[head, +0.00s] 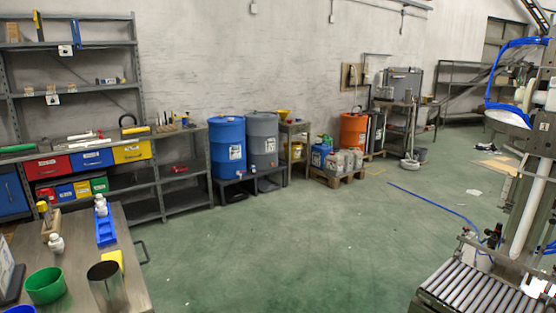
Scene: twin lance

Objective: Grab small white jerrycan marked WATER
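Several small whitish-grey canisters (336,163) stand together on a low wooden pallet (336,179) by the back wall. They are next to a blue jerrycan (320,156). Their labels are too small to read, so I cannot tell whether one is marked WATER. Neither of my grippers is in the head view.
A blue drum (227,148) and a grey drum (262,139) stand on low stands left of the pallet. An orange drum (353,131) is behind it. A workbench (132,281) is front left, a roller conveyor (470,292) front right. The green floor between is mostly clear.

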